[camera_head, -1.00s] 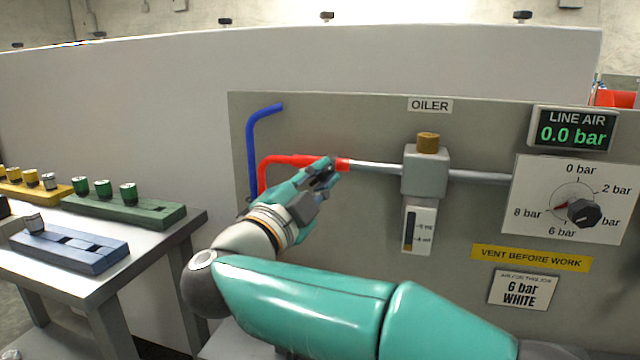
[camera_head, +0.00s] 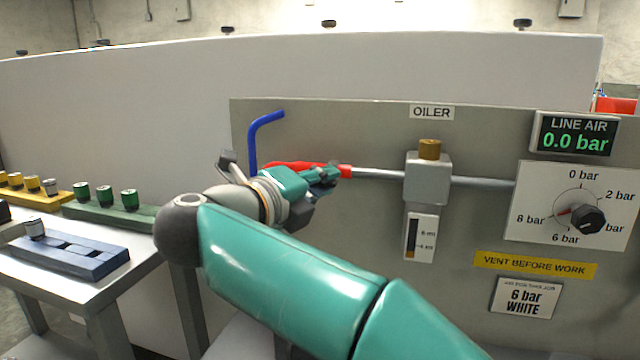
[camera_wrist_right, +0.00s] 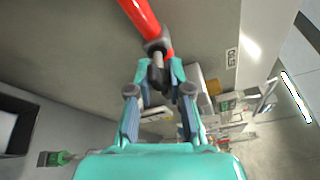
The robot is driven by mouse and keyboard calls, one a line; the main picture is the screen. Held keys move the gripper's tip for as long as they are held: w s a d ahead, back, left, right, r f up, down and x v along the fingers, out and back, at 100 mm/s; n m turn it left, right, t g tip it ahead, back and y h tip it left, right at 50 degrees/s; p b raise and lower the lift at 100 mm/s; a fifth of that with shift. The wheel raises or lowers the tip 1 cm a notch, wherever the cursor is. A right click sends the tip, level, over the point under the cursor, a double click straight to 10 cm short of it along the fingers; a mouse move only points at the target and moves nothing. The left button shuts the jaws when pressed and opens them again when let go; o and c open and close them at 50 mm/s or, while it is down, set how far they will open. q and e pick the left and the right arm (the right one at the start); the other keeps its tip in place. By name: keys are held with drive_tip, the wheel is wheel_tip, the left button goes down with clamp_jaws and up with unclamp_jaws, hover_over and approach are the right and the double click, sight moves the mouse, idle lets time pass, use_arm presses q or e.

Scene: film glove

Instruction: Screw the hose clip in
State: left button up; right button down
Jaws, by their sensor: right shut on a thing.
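A red hose (camera_head: 290,166) runs along the grey panel to a metal pipe (camera_head: 378,174) beside the oiler. In the right wrist view the red hose (camera_wrist_right: 141,15) ends in a dark grey collar, the hose clip (camera_wrist_right: 158,46). My right gripper (camera_head: 328,176) is at the hose's end, left of the pipe. In the right wrist view its fingertips (camera_wrist_right: 160,74) are shut on the clip's dark screw part. The fingers partly hide the clip in the head view. My left gripper is not in view.
The oiler (camera_head: 426,180) stands right of the hose, with a pressure dial (camera_head: 578,205) and a display (camera_head: 575,134) reading 0.0 bar. A blue hose (camera_head: 254,140) is at the left. Trays with small knobs (camera_head: 70,250) lie on the left table.

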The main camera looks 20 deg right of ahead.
drive_tip(key=shift+f+m+y, duration=0.15)
drive_tip(key=shift+m+y, duration=0.25)
drive_tip(key=shift+m, duration=0.55)
drive_tip(key=shift+f+m+y, duration=0.1)
drive_tip(key=shift+m+y, duration=0.3)
drive_tip(key=shift+m, duration=0.55)
drive_tip(key=c, duration=1.1)
unclamp_jaws()
drive_tip(key=shift+d, duration=0.15)
drive_tip(key=shift+r, duration=0.1)
drive_tip(key=shift+s+a, duration=0.15)
drive_tip(key=shift+a, duration=0.15)
drive_tip(key=v, duration=0.7)
